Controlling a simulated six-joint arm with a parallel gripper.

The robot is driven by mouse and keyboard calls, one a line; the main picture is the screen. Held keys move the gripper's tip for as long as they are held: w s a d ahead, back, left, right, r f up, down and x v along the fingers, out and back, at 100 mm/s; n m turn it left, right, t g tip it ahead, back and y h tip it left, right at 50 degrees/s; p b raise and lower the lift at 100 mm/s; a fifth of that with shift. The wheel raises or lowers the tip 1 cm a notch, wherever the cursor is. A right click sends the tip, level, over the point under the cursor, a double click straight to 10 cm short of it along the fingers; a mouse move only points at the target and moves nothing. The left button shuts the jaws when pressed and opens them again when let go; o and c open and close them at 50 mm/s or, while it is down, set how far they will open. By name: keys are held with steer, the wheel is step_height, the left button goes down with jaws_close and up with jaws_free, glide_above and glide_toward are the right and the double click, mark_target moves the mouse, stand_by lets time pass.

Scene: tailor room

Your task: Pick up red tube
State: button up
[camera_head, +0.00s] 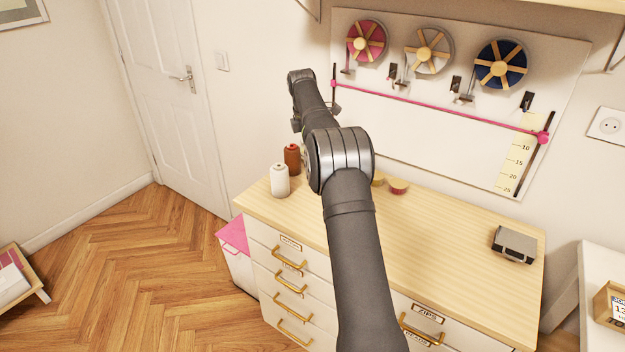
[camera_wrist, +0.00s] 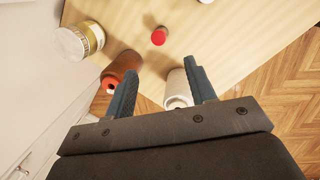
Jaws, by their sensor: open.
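In the wrist view a small bright red round piece (camera_wrist: 159,36) stands on the wooden top, ahead of the gap between my fingers. A larger rust-red spool or tube (camera_wrist: 122,72) lies beyond my left finger, partly covered by it. The rust-red one also shows in the head view (camera_head: 292,158), upright at the left end of the dresser. I cannot tell for sure which is the red tube. My gripper (camera_wrist: 160,68) is open, with nothing held between its fingers. A white spool (camera_wrist: 176,88) is next to the right finger, partly hidden.
The white spool stands upright on the dresser top (camera_head: 450,218) in the head view (camera_head: 280,180). A pinkish-red roll (camera_head: 398,186) sits right of my arm. A grey box (camera_head: 514,245) is at the right; space before it is clear.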

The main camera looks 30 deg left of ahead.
steer(key=f+n, duration=0.1)
steer(key=f, duration=0.1)
steer(key=w+f+n, duration=0.1)
steer(key=f, duration=0.1)
steer(key=f+n, duration=0.1)
steer(key=f, duration=0.1)
steer(key=shift+w+a+f+g+h, duration=0.3)
steer(key=shift+w+a+g+h, duration=0.05)
steer(key=shift+g+h, duration=0.05)
steer(key=f, duration=0.7)
steer(key=shift+w+d+f, duration=0.15)
steer(key=shift+w+f, duration=0.15)
steer(key=shift+w, duration=0.1)
steer(key=shift+r, duration=0.1)
steer(key=c, duration=1.1)
